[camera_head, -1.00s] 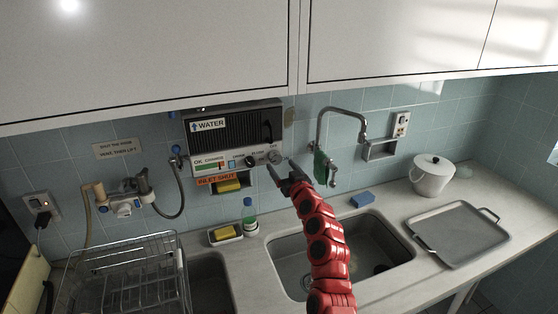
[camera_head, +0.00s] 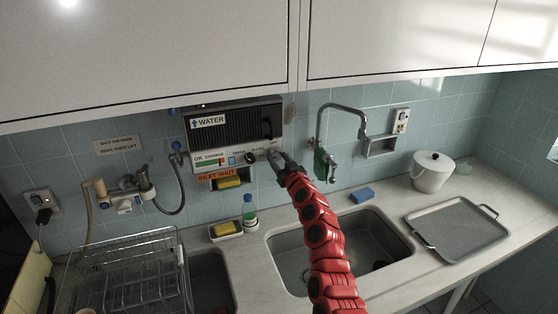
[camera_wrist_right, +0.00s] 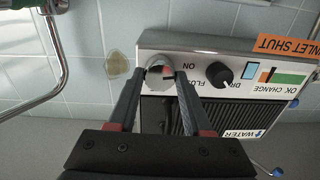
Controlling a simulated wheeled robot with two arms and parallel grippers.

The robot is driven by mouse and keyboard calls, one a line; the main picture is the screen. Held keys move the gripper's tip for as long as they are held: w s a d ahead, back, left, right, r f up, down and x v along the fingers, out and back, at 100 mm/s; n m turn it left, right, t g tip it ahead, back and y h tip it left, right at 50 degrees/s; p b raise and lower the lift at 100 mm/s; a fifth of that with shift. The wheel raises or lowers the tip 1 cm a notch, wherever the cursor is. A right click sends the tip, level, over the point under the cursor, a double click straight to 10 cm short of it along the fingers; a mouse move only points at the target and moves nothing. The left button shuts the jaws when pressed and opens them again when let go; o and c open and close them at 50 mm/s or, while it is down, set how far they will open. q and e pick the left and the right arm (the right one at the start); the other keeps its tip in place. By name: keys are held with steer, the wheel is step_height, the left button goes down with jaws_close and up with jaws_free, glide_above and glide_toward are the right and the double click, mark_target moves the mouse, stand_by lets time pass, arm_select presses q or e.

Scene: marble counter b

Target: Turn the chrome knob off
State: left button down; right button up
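The chrome knob (camera_wrist_right: 158,80) is round and sits at the end of the water unit's control strip, beside the word "ON". It carries a dark and red mark on its face. My right gripper (camera_wrist_right: 160,73) is open, with one fingertip at each side of the knob; I cannot tell if they touch it. In the head view my right gripper (camera_head: 279,155) is at the right end of the water unit (camera_head: 228,132) and mostly hides the knob. My left gripper is not in view.
A black knob (camera_wrist_right: 219,74) is next to the chrome one on the strip. A chrome tap (camera_head: 320,122) with a green cloth (camera_head: 320,163) stands close to the right of my arm. A bottle (camera_head: 250,216) and a yellow sponge (camera_head: 228,183) are below the unit.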

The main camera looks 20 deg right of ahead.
jaws_close()
